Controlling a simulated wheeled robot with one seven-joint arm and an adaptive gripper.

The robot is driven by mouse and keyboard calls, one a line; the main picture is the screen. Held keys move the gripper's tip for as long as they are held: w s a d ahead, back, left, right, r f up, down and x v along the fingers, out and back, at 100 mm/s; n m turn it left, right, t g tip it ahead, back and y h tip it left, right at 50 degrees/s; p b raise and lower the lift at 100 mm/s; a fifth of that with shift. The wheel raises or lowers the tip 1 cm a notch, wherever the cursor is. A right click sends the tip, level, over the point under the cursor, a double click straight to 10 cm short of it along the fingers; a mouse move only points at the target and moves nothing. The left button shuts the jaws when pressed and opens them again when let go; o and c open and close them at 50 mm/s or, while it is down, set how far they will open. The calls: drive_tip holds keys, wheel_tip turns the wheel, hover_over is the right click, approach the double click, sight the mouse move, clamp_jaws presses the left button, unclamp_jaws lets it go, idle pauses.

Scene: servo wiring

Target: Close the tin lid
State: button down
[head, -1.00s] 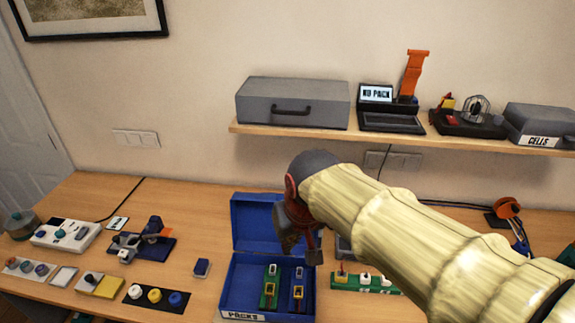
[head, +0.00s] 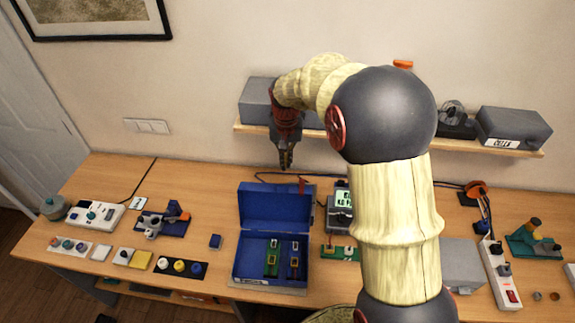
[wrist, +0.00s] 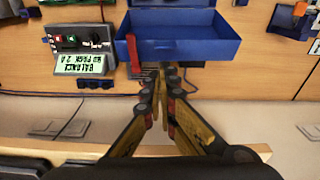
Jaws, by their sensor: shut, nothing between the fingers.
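The blue tin (head: 246,262) stands on the desk with its lid (head: 275,205) raised at the back, leaning slightly. Several small green and blue packs (head: 271,262) sit inside it. My gripper (head: 286,166) is above and behind the lid, near the wall, pointing down, apart from the lid. In the wrist view the gripper (wrist: 163,72) is shut with nothing between its fingertips, and the blue tin's lid (wrist: 185,47) shows just beyond them.
A balance meter with a green display (head: 341,200) stands right of the tin; a red part (wrist: 134,55) is beside the lid. The shelf (head: 500,150) with a grey case (head: 257,100) is close to my arm. Switches and knobs (head: 180,265) line the left desk.

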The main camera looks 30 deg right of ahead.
drive_tip(key=f+p, duration=0.1)
drive_tip(key=f, duration=0.2)
drive_tip(key=w+d+f, duration=0.1)
drive_tip(key=f, duration=0.3)
drive_tip(key=f+p, duration=0.1)
drive_tip(key=f, duration=0.2)
drive_tip(key=shift+w+d+f+p, duration=0.15)
drive_tip(key=shift+w+d+p, duration=0.05)
drive_tip(key=shift+w+p, duration=0.15)
drive_tip(key=shift+s+a+b, duration=0.1)
drive_tip(key=shift+b, duration=0.2)
